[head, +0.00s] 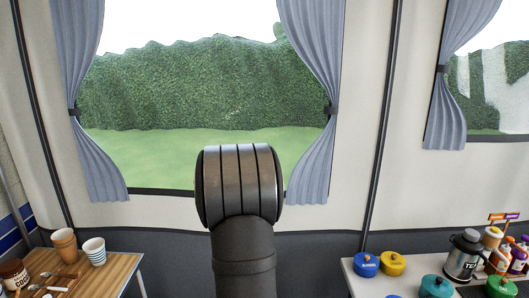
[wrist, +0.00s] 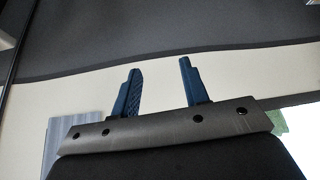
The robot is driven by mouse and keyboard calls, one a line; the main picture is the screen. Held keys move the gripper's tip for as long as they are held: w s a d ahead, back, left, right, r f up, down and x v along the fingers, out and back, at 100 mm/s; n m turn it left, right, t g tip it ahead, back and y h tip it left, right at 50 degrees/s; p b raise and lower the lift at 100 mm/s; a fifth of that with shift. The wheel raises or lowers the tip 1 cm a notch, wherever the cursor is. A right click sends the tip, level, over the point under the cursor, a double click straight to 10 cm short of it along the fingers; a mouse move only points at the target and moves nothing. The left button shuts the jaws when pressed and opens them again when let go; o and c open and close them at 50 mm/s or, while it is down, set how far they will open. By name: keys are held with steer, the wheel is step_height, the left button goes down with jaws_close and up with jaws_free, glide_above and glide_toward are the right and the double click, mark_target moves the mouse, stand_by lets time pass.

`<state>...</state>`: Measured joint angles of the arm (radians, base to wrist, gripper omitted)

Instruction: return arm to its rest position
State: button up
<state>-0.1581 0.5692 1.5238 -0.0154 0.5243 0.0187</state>
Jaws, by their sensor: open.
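My gripper (wrist: 160,88) shows in the wrist view with its two blue fingers apart and nothing between them. In the head view my arm stands upright in the middle, in front of the window, and my gripper is not visible there. No object is near the fingers.
A wooden table (head: 113,273) at the lower left bears paper cups (head: 64,245), a jar (head: 14,274) and cutlery. A pale counter (head: 365,285) at the lower right holds coloured lidded pots (head: 393,263), a tea flask (head: 464,255) and bottles. Curtains (head: 313,100) flank the window.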

steer(key=shift+s+d+m, duration=0.1)
steer(key=shift+d+m, duration=0.3)
steer(key=shift+d, duration=1.45)
